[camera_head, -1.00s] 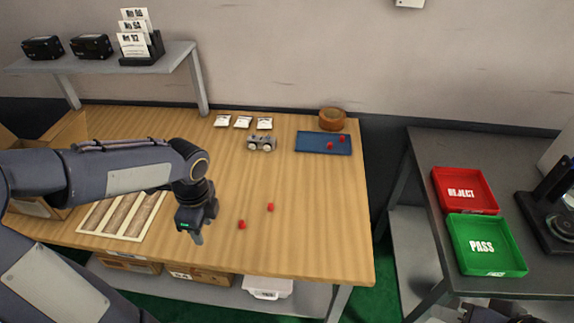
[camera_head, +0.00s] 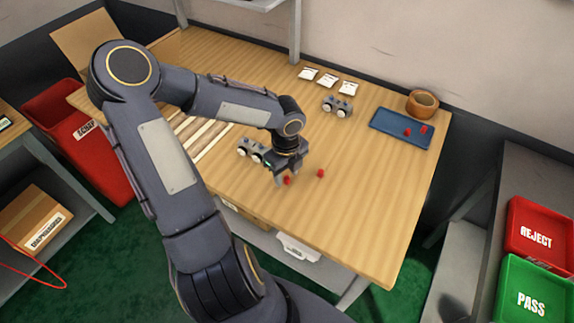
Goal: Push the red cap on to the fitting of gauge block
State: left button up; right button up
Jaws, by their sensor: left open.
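I cannot tell whether the cap is between the fingers. A second red cap (camera_head: 320,173) lies on the table just to the right. A grey gauge block (camera_head: 251,149) with pale round fittings sits just left of the gripper, partly hidden by the arm. A similar gauge block (camera_head: 337,106) stands farther back, near the white cards. My right gripper is out of view.
The blue mat (camera_head: 386,134) and a round wooden bowl (camera_head: 424,102) are at the table's back right. Several white cards (camera_head: 329,80) lie along the back. The table's front right is clear. A green PASS tray (camera_head: 530,295) and red REJECT tray (camera_head: 550,215) stand far right.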

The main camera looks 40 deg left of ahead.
pick_arm(q)
jog(key=shift+f, duration=0.2)
jog(key=c, duration=0.8)
grip_shut()
